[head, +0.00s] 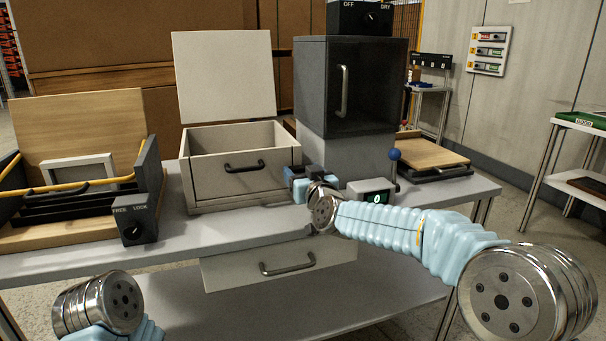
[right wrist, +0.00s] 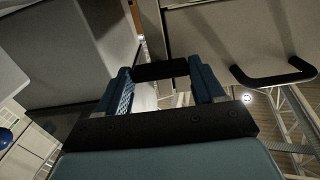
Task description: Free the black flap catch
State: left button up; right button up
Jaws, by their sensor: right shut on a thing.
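My right gripper (head: 298,180) reaches in at the right front corner of the cream box (head: 235,192), beside the grey cabinet's base. In the right wrist view its two blue fingers (right wrist: 162,84) are shut on a small black block, which looks like the black flap catch (right wrist: 160,70). The catch spans the gap between the fingertips; whether it has shifted on its mount I cannot tell. In the head view the gripper hides most of it. The cream box's flap (head: 224,78) stands upright behind it. My left gripper is out of view; only part of my left arm shows.
A grey cabinet (head: 350,90) with a dark door stands right of the box. A small display (head: 370,192) and a blue-knobbed lever (head: 394,155) are near my right arm. A wooden unit with a FREE/LOCK knob (head: 134,228) stands left. The front table strip (head: 230,228) is clear.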

jog(key=m+b, duration=0.2)
jog(key=m, duration=0.1)
jog(key=shift+f, duration=0.2)
jog(key=m+b, duration=0.2)
jog(key=m, duration=0.2)
jog(key=shift+m, duration=0.4)
jog(key=m+b, duration=0.2)
jog(key=m, duration=0.3)
jog(key=m+b, duration=0.1)
jog(key=m, duration=0.4)
jog(key=shift+r, duration=0.1)
jog(key=o, duration=1)
jog(key=shift+o, duration=0.2)
